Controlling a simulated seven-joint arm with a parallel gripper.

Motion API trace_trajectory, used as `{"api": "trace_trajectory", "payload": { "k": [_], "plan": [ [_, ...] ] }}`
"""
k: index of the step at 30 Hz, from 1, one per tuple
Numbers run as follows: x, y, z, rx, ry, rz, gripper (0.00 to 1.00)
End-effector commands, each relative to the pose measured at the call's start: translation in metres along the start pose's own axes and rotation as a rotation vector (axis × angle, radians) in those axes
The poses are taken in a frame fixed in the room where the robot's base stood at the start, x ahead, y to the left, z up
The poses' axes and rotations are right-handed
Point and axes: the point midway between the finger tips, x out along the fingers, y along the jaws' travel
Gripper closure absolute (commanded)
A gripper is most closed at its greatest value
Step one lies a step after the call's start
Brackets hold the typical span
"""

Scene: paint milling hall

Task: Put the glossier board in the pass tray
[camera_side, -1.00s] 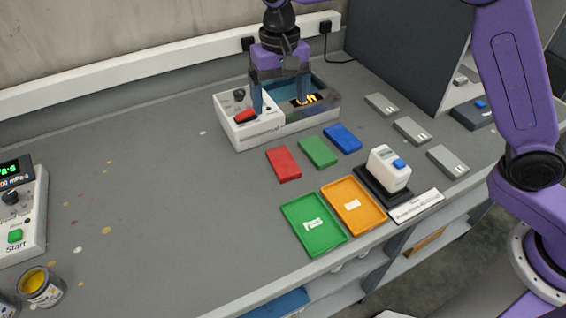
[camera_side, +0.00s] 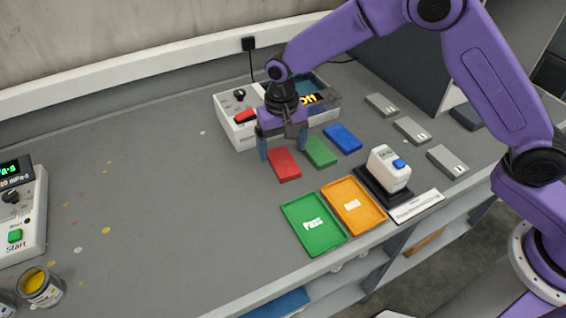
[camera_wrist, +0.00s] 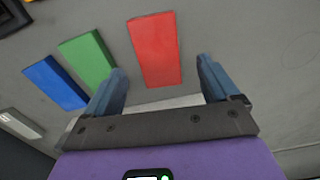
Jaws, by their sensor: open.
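A red board (camera_side: 284,165), a green board (camera_side: 320,152) and a blue board (camera_side: 343,138) lie in a row on the grey bench. In the wrist view the red board (camera_wrist: 155,48), green board (camera_wrist: 87,58) and blue board (camera_wrist: 55,82) lie side by side; I cannot tell which is glossier. The green pass tray (camera_side: 313,224), labelled Pass, is empty near the front edge. My gripper (camera_side: 282,156) is open and empty at the red board, which shows between and beyond its fingers (camera_wrist: 160,85) in the wrist view.
An orange tray (camera_side: 354,205) sits against the pass tray. A white handheld meter (camera_side: 389,168) stands on a dark base to its right. A white box with a red switch (camera_side: 245,116) is behind the boards. Several grey plates (camera_side: 412,130) lie at right.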

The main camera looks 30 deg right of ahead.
Motion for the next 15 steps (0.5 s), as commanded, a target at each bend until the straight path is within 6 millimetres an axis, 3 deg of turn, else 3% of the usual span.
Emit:
{"api": "trace_trajectory", "payload": {
  "k": [6, 15],
  "plan": [
    [0.031, 0.002, 0.003, 0.000, -0.002, 0.002, 0.12],
    [0.038, 0.002, 0.003, 0.000, 0.000, 0.000, 0.12]
  ]
}}
